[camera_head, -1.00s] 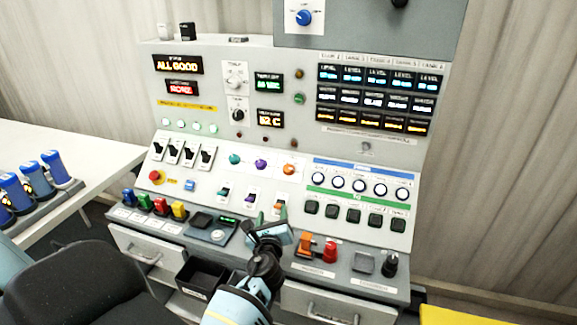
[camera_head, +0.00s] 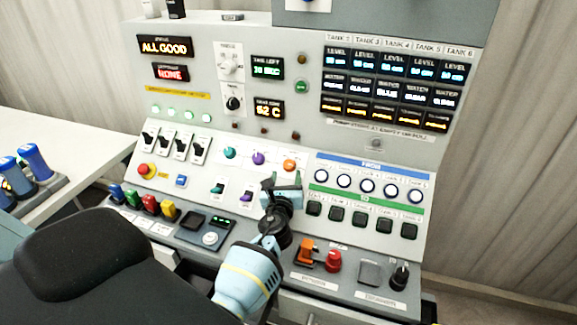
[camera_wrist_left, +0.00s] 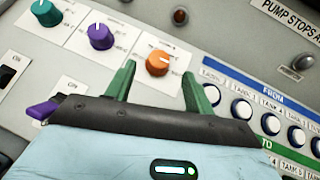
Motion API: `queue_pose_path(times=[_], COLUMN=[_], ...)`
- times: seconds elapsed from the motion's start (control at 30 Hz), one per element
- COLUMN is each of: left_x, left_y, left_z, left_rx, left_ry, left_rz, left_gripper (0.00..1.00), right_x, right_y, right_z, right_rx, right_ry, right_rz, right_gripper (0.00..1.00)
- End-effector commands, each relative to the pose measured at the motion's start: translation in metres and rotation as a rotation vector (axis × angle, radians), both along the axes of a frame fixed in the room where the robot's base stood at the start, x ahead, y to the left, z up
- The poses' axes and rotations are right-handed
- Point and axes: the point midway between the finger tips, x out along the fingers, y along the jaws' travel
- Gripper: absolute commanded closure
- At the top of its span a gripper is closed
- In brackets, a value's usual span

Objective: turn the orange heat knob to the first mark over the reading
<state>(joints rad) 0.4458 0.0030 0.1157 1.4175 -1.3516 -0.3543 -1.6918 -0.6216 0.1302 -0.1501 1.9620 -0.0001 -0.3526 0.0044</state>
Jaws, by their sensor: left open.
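The orange heat knob (camera_head: 290,165) is on the sloped panel, right of a purple knob (camera_head: 258,158) and a teal knob (camera_head: 229,153). In the left wrist view the orange knob (camera_wrist_left: 158,62) shows a pale pointer line; the marks around it are too small to read. My left gripper (camera_head: 284,182) is open just below the knob. In its wrist view the two green fingers (camera_wrist_left: 158,88) stand apart, with the knob beyond and between their tips, apparently not touched. A display (camera_head: 269,109) above reads about 62 C. My right gripper is out of view.
Several round white-faced buttons (camera_head: 368,186) lie right of the knob. A purple switch (camera_wrist_left: 44,108) is close to the gripper's left side. An orange lever (camera_head: 306,253) and a red knob (camera_head: 333,260) stand on the lower ledge.

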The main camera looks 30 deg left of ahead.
Motion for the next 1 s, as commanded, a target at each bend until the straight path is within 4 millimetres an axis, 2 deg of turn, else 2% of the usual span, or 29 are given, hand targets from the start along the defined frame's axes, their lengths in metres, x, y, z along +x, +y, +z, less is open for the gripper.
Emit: queue_pose_path(times=[0.2,0.4,0.8,1.0], left_x=[0.029,0.045,0.051,0.051], left_y=[0.014,0.023,0.026,0.026], left_z=[-0.003,-0.003,0.0,0.0], left_rx=[-0.001,0.0,0.0,-0.001], left_ry=[0.004,0.004,0.0,0.001], left_rz=[0.0,0.001,0.001,0.001], left_gripper=[0.47,0.47,0.47,0.71], right_x=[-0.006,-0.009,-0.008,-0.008], right_y=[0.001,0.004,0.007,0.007], right_z=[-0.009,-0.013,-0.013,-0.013], right_rx=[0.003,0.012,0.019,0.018], right_ry=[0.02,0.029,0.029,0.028], right_rz=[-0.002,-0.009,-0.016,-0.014], right_gripper=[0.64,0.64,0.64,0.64])
